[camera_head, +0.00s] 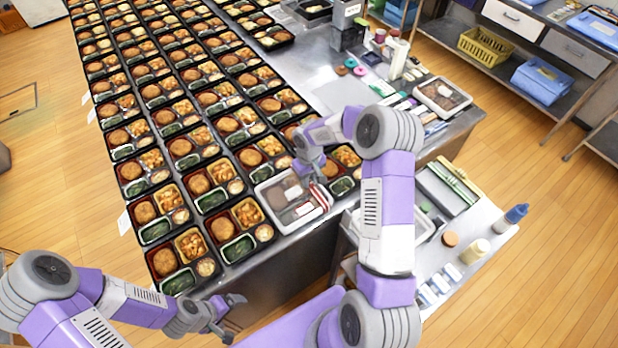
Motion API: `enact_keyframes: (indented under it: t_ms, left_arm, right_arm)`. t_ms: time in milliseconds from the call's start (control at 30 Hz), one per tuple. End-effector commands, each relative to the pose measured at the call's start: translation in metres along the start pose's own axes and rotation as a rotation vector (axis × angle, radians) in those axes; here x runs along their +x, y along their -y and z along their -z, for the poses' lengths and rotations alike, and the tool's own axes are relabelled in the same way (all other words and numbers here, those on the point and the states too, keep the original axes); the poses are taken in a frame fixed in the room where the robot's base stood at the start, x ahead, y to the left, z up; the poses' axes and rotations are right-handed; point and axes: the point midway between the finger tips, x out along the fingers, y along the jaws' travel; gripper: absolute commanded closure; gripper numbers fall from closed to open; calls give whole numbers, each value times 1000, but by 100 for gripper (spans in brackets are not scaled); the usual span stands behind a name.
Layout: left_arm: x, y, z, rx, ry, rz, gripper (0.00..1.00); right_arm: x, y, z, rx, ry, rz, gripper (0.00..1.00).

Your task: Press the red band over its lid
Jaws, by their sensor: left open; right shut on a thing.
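A red band (319,194) with white lies along the lid's right side. My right gripper (314,176) reaches down over that side and is shut on the band. Its fingers are small here, and I cannot tell how closely the band lies against the lid. A small white label shows on the lid. My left gripper (229,314) is open and empty, low and off the table's front edge.
Rows of open bento trays (196,184) fill the table to the left and back. Another lidded tray (441,97) sits at the table's right end. A side cart (480,235) with bottles and jars stands at the right. The metal surface (340,96) is partly bare.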

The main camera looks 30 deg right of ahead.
Motion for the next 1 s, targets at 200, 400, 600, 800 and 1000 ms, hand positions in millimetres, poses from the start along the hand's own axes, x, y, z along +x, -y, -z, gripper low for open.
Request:
enact_keyframes:
  t_ms: [200,400,600,800,1000]
  left_arm:
    - [0,0,0,0,0,0,8]
    - [2,0,0,0,0,0,8]
    - [4,2,0,0,0,0,8]
    - [4,1,0,0,0,0,8]
    - [4,1,0,0,0,0,8]
  right_arm:
    - [0,0,0,0,0,0,100]
    - [0,0,0,-1,0,-1,100]
    - [2,0,0,-2,0,-1,100]
    - [1,0,0,-1,0,-1,100]
    - [1,0,0,-1,0,0,58]
